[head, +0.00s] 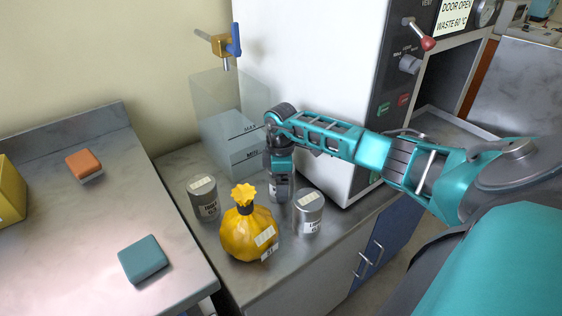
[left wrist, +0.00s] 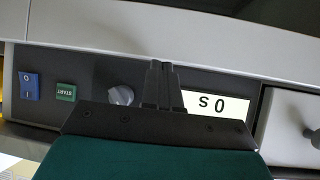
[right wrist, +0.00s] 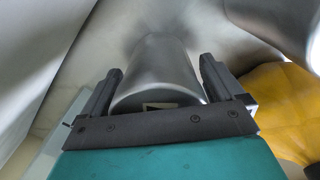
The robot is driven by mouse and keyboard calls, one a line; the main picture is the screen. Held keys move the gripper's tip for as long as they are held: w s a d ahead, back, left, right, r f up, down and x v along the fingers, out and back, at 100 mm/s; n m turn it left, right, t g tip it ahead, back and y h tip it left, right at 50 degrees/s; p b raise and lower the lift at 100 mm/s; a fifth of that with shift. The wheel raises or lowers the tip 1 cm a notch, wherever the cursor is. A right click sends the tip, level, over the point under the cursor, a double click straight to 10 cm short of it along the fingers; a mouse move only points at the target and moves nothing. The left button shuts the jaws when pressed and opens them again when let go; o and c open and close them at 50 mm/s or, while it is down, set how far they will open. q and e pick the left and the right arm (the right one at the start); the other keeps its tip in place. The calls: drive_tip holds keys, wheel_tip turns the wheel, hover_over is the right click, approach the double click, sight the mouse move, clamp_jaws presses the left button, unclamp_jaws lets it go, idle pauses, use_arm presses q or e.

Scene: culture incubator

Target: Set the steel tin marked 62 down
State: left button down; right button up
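A steel tin (right wrist: 160,72) stands between the fingers of my right gripper (right wrist: 158,78) in the right wrist view. Narrow gaps seem to show on both sides of it, so the fingers look open around it. In the head view my right gripper (head: 280,192) points down behind the yellow bag, and only a sliver of this tin (head: 273,190) shows; its base is hidden by the bag. I cannot read its marking. My left gripper (left wrist: 162,85) shows in the left wrist view with its fingers together and empty, before a control panel.
A grey tin (head: 203,200) and another steel tin (head: 308,213) flank the tied yellow bag (head: 247,236) on the counter. A clear tank (head: 225,130) and the white incubator (head: 300,60) stand behind. Orange (head: 84,163) and teal (head: 143,259) blocks lie on the left bench.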

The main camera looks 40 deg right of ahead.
drive_tip(key=shift+o, duration=0.3)
drive_tip(key=shift+r, duration=0.15)
drive_tip(key=shift+r+p, duration=0.55)
wheel_tip(320, 180, up, 4)
drive_tip(key=p, duration=0.4)
drive_tip(key=shift+r, duration=0.15)
wheel_tip(320, 180, up, 5)
drive_tip(key=p, duration=0.4)
drive_tip(key=shift+r, duration=0.85)
use_arm(q)
wheel_tip(320, 180, up, 7)
drive_tip(key=a, duration=0.1)
drive_tip(key=shift+s+r+y, duration=0.15)
drive_tip(key=shift+s+y, duration=0.15)
drive_tip(key=shift+s, duration=0.05)
drive_tip(key=shift+w+r, duration=0.1)
drive_tip(key=shift+w, duration=0.05)
